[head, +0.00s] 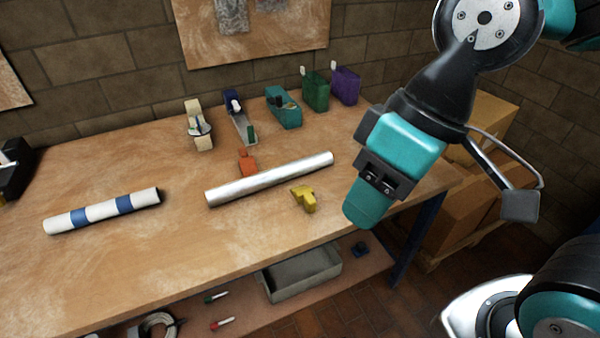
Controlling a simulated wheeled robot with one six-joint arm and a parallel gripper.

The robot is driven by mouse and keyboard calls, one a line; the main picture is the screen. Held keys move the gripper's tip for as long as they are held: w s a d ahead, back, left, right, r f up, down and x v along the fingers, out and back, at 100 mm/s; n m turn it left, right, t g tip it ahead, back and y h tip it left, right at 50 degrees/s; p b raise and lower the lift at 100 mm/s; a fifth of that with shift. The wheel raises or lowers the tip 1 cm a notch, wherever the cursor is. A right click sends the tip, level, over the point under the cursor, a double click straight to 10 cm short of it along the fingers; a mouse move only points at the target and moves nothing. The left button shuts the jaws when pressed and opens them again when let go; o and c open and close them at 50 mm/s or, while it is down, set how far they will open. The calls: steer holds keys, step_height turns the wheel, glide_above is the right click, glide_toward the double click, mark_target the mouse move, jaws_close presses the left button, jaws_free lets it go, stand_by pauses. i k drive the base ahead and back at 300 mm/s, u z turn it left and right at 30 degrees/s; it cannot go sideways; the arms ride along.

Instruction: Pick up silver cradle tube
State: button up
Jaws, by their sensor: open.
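A long silver tube (270,179) lies on the wooden workbench, slanting up to the right. An orange piece (247,162) stands close behind it and a yellow piece (305,199) close in front; I cannot tell whether either touches it. My gripper (368,200) hangs over the bench's right end, right of the tube and apart from it. It is open, and I see nothing held in it; its fingertips are partly hidden by its own body.
A white tube with blue bands (102,211) lies on the bench at left. Several tools and small boxes, including a teal one (284,107), stand along the back near the brick wall. A grey bin (300,274) sits on the lower shelf. Cardboard boxes (480,190) stand right of the bench.

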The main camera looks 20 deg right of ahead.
mark_target(222, 194)
steer(key=z, duration=0.05)
steer(key=i, duration=0.85)
steer(key=u, duration=0.35)
